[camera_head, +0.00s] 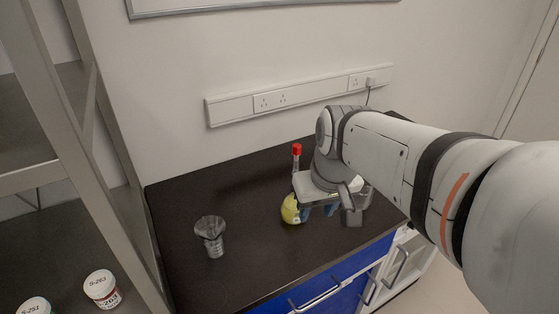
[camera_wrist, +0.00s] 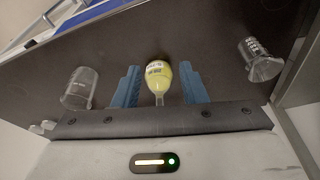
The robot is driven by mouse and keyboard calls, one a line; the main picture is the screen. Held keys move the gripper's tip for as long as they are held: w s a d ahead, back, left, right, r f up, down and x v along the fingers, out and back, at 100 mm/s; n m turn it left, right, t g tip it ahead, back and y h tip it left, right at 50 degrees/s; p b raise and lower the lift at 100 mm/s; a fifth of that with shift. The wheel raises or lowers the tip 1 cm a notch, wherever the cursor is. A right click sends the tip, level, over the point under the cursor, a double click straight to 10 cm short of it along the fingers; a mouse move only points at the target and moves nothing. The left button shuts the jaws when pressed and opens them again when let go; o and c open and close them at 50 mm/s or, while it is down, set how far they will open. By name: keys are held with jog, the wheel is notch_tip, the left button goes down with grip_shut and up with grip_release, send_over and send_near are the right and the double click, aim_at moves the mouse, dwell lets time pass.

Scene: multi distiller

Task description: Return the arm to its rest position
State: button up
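My gripper (camera_head: 318,209) hangs over the black worktop at the end of my arm, which comes in from the right. In the wrist view, its two blue fingers (camera_wrist: 158,88) are spread, with a visible gap on each side of the flask. A round flask with yellow liquid (camera_head: 290,210) sits just left of the fingers in the head view. In the wrist view, the flask (camera_wrist: 158,73) appears between the fingers, its narrow neck towards the gripper body, with no clear contact. My gripper hides part of the worktop.
A glass measuring vessel (camera_head: 212,238) stands left on the worktop (camera_head: 180,205). A red-capped item (camera_head: 296,152) stands behind my gripper. A clear beaker (camera_wrist: 80,90) shows in the wrist view. A metal shelf frame (camera_head: 105,150) with labelled jars (camera_head: 102,289) stands left; the wall is behind.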

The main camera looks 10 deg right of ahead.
jog(key=s+a+f, duration=0.1)
jog(key=s+f, duration=0.4)
jog(key=shift+m+g, duration=0.3)
jog(key=shift+m, duration=0.1)
jog(key=shift+a, duration=0.1)
jog(key=shift+w+r+p, duration=0.1)
jog(key=shift+r+p, duration=0.85)
jog(key=shift+r, duration=0.15)
